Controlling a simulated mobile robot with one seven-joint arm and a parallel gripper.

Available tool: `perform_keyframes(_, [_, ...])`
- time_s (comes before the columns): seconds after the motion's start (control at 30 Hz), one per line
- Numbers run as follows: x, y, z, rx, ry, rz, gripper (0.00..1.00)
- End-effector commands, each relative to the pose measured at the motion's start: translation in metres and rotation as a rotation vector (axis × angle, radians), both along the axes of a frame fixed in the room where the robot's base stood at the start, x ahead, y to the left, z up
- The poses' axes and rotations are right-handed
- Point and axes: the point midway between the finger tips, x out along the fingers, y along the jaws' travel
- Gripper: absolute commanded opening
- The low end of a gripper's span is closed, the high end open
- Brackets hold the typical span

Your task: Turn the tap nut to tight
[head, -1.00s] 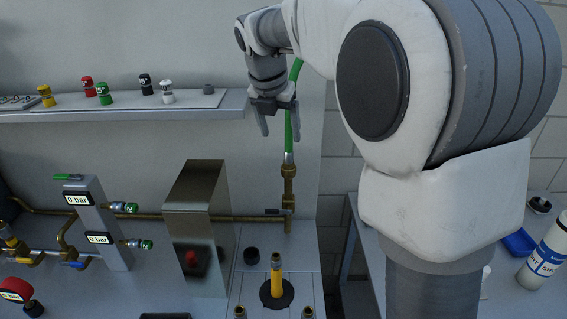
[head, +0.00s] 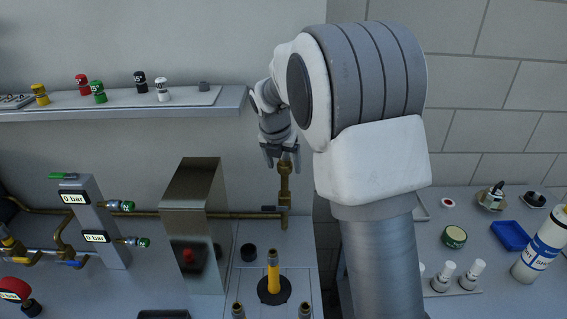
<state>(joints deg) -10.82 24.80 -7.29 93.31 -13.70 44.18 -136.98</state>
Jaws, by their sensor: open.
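A brass tap fitting (head: 285,190) stands upright at the back, above the bench, at the end of a brass pipe. Its upper part is likely the tap nut, though I cannot clearly tell nut from body at this size. My gripper (head: 282,161) is open and points down, with its fingers to either side of the fitting's top. I cannot tell whether they touch it. The green hose is hidden behind my arm.
A shelf (head: 120,113) with several coloured caps runs along the wall at left. A shiny metal box (head: 192,225) stands left of the fitting. A side bench at right holds a blue tray (head: 510,236) and a white bottle (head: 541,246).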

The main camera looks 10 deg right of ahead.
Motion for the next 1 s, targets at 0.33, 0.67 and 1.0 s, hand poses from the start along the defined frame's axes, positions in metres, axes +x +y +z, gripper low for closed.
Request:
perform_keyframes(0.33, [-0.0001, -0.0001, 0.0004, 0.0, 0.0, 0.0, 0.38])
perform_keyframes(0.67, [0.0, -0.0001, 0.0008, 0.0, 0.0, -0.001, 0.0])
perform_keyframes(1.0, [0.0004, 0.0008, 0.0015, -0.001, -0.001, -0.049, 0.0])
